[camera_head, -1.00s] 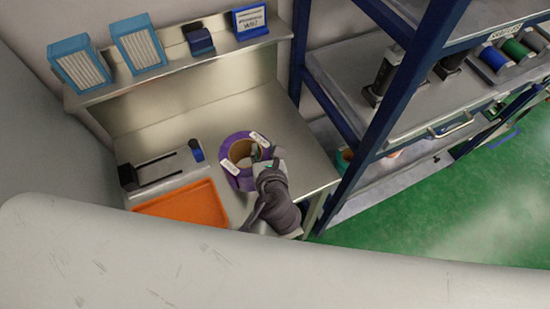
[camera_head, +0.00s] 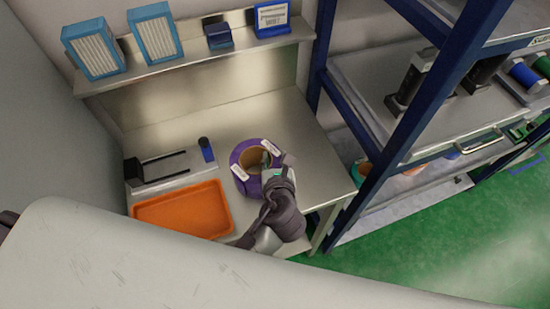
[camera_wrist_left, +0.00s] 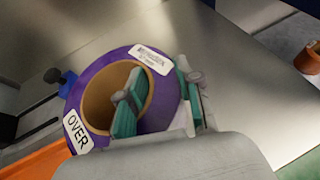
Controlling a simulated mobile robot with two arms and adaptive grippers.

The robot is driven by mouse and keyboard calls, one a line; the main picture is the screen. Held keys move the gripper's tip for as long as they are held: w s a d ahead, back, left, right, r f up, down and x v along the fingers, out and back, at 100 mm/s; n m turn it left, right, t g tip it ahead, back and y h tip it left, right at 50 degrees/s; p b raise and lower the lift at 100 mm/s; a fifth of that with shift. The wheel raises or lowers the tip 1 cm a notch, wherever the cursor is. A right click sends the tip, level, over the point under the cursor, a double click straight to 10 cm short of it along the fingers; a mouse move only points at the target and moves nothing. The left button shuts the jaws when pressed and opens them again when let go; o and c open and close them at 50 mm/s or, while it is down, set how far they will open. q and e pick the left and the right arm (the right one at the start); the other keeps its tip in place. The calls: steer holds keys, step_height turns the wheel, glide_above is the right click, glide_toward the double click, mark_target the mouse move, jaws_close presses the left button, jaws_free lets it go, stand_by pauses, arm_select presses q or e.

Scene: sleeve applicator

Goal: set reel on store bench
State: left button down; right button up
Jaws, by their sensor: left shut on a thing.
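A purple reel (camera_head: 240,160) with white labels and a brown core is at the middle of the steel store bench (camera_head: 305,125). My left gripper (camera_head: 277,163) is shut on the reel's ring at its right side. In the left wrist view, one green-padded finger of the gripper (camera_wrist_left: 157,98) is inside the core and the other is outside the purple reel (camera_wrist_left: 97,78). The reel sits flat, at or just above the bench top; its underside is hidden, so I cannot tell if it touches. My right gripper is not in view.
An orange tray (camera_head: 180,212) lies left of the reel, with a grey fixture (camera_head: 160,172) and a small blue roll (camera_head: 206,149) behind it. A raised shelf (camera_head: 195,67) holds blue boxes. A blue-framed rack (camera_head: 368,150) stands at the right. The bench right of the reel is bare.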

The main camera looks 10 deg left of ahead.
arm_select(q)
steer(key=shift+w+r, duration=0.1)
steer(key=shift+r, duration=0.05)
steer(key=c, duration=0.8)
jaws_free()
steer(key=b+v, duration=0.1)
steer(key=v, duration=1.1)
steer(key=shift+b, duration=0.35)
